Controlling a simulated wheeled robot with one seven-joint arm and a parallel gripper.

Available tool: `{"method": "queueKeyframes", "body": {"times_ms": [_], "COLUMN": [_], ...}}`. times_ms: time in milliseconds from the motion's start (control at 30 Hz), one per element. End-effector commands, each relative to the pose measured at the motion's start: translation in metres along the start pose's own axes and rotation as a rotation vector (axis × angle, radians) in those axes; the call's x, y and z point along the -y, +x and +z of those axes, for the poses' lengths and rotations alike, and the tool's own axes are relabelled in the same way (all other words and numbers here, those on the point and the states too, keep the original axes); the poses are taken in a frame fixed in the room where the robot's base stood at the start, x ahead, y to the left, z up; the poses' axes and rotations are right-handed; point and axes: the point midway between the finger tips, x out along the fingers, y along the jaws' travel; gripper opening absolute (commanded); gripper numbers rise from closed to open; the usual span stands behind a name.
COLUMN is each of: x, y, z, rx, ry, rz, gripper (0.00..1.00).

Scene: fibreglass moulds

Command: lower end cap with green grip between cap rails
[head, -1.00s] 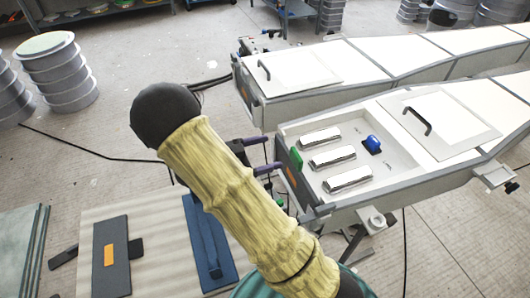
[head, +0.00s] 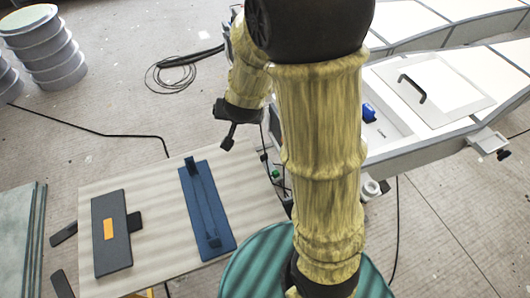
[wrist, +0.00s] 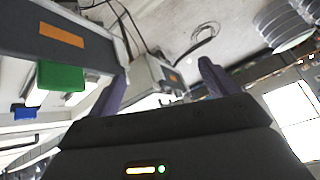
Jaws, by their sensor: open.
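The end cap (wrist: 55,38) is a dark plate with an orange label and a green grip (wrist: 62,76). In the wrist view it stands at the left, at the end of a white mould. Its rails cannot be made out, so I cannot tell how it sits between them. My gripper (wrist: 159,82) is open, its two purple fingers apart with nothing held between them. The green grip is outside the fingers, left of the left one. In the head view my arm hides the cap and the near end of the mould (head: 432,140).
A board (head: 150,182) on the left holds a dark plate with an orange label (head: 104,258) and a blue plate (head: 200,195). A lid with a black handle (head: 440,88) lies on the mould. Cables and ringed drums (head: 48,58) are at the back left.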

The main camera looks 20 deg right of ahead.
Motion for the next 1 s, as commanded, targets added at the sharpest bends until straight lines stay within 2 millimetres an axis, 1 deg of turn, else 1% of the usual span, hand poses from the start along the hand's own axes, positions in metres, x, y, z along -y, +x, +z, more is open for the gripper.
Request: {"method": "queueKeyframes", "body": {"times_ms": [33, 133, 200, 300, 400, 500, 700, 800, 1000], "x": [-0.006, -0.020, -0.035, -0.057, -0.071, -0.075, -0.074, -0.073, -0.073], "y": [-0.013, -0.038, -0.056, -0.077, -0.089, -0.092, -0.091, -0.095, -0.094], "z": [0.011, 0.040, 0.059, 0.081, 0.093, 0.096, 0.096, 0.092, 0.093], "rx": [0.056, 0.186, 0.271, 0.367, 0.422, 0.439, 0.438, 0.437, 0.437], "ry": [-0.047, -0.166, -0.247, -0.340, -0.394, -0.409, -0.409, -0.408, -0.408], "rz": [-0.019, -0.036, -0.028, 0.001, 0.026, 0.034, 0.033, 0.033, 0.032], "gripper": [0.85, 0.85, 0.85, 0.85, 0.85, 0.85, 0.85, 0.85, 0.85]}}
